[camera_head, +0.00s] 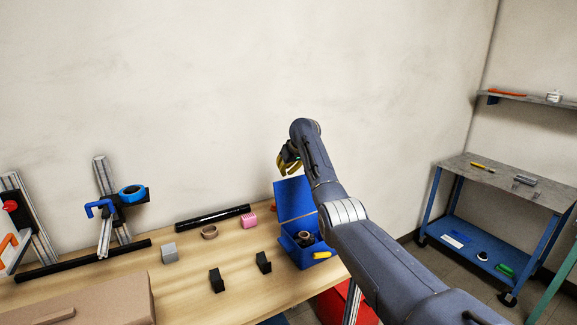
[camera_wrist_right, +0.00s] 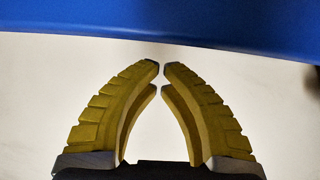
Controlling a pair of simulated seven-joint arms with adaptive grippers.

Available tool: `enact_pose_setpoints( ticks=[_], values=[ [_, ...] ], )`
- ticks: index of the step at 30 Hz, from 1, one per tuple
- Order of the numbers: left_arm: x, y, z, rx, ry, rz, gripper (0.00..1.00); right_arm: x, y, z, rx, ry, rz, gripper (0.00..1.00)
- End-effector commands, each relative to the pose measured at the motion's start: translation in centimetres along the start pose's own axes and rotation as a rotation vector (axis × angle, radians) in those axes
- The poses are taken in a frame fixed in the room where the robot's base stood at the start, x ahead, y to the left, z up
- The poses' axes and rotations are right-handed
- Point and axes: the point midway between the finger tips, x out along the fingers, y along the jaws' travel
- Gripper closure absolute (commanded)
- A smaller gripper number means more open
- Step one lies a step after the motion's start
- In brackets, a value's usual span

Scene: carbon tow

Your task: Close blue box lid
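The blue box (camera_head: 307,259) stands at the right end of the wooden table, with several items inside it. Its blue lid (camera_head: 294,199) is open and stands up at the box's back, toward the wall. My right gripper (camera_head: 287,164) is above and behind the lid's upper edge, its yellow fingers partly hidden by my arm. In the right wrist view my right gripper (camera_wrist_right: 161,66) has its fingertips close together with a narrow gap and nothing between them. A blue surface (camera_wrist_right: 170,22) fills the top of that view, just beyond the fingertips. My left gripper is not in view.
On the table (camera_head: 190,290) are a black tube (camera_head: 213,218), a tape roll (camera_head: 209,232), a pink item (camera_head: 249,220), grey and black blocks and a cardboard box (camera_head: 90,300). A blue cart (camera_head: 500,230) stands at the right. The wall is close behind the table.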

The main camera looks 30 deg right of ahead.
Motion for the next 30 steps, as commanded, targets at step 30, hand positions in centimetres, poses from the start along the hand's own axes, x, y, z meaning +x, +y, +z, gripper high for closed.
enact_pose_setpoints(
  ticks=[30],
  values=[
    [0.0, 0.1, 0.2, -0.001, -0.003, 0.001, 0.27, 0.7, 0.0, 2.3, 0.0, 0.001, -0.001, 1.0]
  ],
)
